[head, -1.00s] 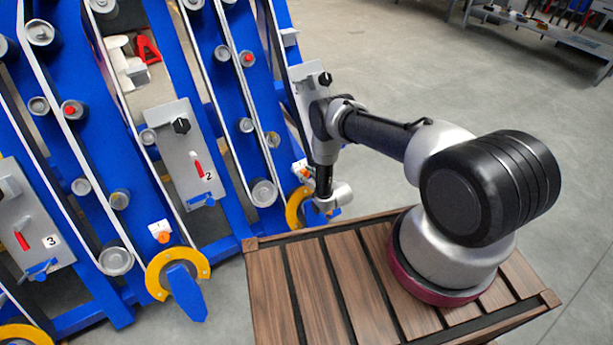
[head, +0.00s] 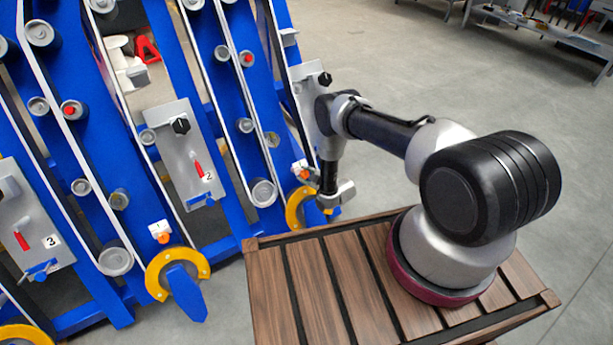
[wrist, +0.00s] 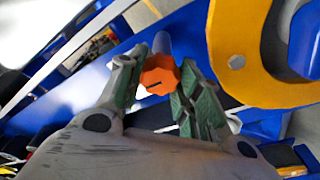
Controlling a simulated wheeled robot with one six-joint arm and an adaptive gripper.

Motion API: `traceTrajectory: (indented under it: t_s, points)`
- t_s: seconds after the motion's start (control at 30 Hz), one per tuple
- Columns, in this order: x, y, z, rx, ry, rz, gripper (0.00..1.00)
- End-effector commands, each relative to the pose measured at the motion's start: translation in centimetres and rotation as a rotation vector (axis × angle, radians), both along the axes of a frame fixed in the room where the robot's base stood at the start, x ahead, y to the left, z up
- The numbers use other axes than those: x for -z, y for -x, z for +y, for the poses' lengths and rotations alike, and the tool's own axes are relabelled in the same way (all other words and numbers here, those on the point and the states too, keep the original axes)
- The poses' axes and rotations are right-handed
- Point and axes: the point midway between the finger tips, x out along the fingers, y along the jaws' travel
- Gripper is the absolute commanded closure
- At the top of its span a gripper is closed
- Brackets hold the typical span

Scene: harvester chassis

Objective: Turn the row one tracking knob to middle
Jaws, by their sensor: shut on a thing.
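The orange tracking knob (wrist: 158,78) sits between my gripper's fingers in the wrist view, with a short dark mark on its face. My gripper (wrist: 156,86) is shut on it, with a green-grey finger on each side. In the head view the knob (head: 303,174) is a small orange spot by a white label on the rightmost blue row. My gripper (head: 315,180) reaches it from the right, and its fingers are small and partly hidden there. The knob's setting marks cannot be read.
A yellow ring (wrist: 228,75) with a blue part stands just right of the knob. The row one grey panel (head: 305,90) is partly behind my arm. Another orange knob (head: 162,237) sits on the row to the left. Open floor lies behind my arm.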

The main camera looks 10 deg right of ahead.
Motion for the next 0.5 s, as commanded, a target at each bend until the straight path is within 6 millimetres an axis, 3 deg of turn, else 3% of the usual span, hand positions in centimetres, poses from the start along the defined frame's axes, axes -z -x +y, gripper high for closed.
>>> traceTrajectory:
  t_s: [0.4, 0.43, 0.5]
  points:
    - [0.0, 0.03, 0.06, -0.006, 0.007, -0.002, 0.9]
    - [0.02, 0.03, 0.06, -0.006, 0.007, -0.002, 0.64]
    - [0.02, 0.03, 0.06, -0.006, 0.007, -0.002, 0.51]
